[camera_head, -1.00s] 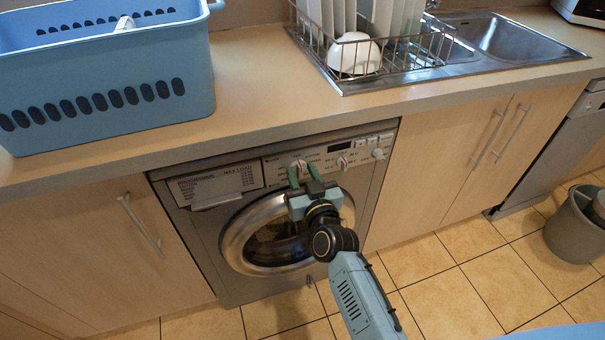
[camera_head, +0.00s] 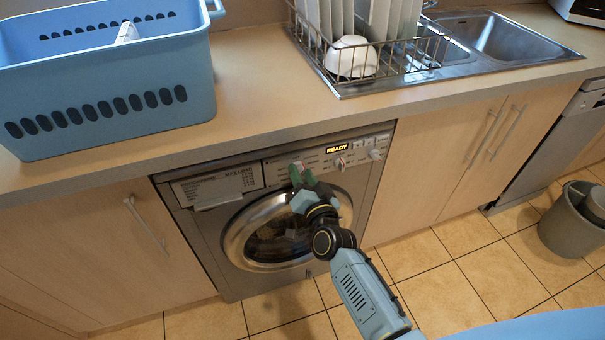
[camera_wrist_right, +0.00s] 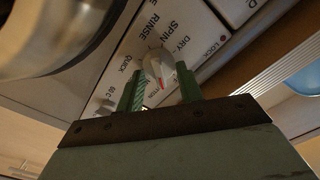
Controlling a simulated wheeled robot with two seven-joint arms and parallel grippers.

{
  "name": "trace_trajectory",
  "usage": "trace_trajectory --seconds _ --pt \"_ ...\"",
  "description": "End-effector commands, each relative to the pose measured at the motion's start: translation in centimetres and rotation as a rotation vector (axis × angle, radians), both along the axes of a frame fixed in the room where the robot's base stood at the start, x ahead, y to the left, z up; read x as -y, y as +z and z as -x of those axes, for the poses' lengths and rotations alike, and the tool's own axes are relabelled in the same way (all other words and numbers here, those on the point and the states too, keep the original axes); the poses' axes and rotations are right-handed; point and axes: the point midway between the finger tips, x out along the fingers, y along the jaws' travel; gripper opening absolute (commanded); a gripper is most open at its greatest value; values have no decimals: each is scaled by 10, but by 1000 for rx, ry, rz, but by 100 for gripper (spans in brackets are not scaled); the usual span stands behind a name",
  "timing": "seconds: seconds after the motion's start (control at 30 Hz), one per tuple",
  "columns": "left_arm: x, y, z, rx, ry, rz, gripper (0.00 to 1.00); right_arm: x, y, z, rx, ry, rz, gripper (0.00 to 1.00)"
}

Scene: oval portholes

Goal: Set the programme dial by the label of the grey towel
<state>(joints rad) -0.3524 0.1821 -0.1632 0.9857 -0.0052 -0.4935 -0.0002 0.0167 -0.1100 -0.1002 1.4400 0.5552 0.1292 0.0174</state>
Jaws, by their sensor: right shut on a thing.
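The programme dial (camera_head: 298,165) is a pale knob on the front panel of the washing machine (camera_head: 221,235). In the right wrist view the dial (camera_wrist_right: 156,62) shows a red mark, with the printed words QUICK, RINSE, SPIN and DRY around it. My right gripper (camera_head: 302,178) is at the panel, its green fingers on either side of the dial and shut on it. No grey towel can be made out. A small white piece (camera_head: 127,33), too unclear to identify, shows in the blue basket (camera_head: 110,105). My left gripper is out of view.
Two other knobs (camera_head: 340,163) (camera_head: 376,154) sit to the right on the panel. The counter edge (camera_head: 270,138) overhangs the machine. A dish rack (camera_head: 400,65) with a white bowl (camera_head: 351,56) stands by the sink. A grey bin (camera_head: 570,232) is on the floor at right.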

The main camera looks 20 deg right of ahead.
Motion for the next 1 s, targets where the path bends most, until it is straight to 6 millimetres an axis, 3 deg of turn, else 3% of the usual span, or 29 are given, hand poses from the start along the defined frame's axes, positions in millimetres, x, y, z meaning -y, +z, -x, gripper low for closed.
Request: trace_trajectory --seconds 0.63,0.67,0.8,1.0 --pt "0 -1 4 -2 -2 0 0 1 0 0 1 -1 -57 14" --pt "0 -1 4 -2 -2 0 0 1 0 0 0 -2 -57 39" --pt "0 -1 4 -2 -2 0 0 1 0 0 0 -1 -56 57" --pt "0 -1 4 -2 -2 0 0 0 0 0 -1 -1 -56 57"
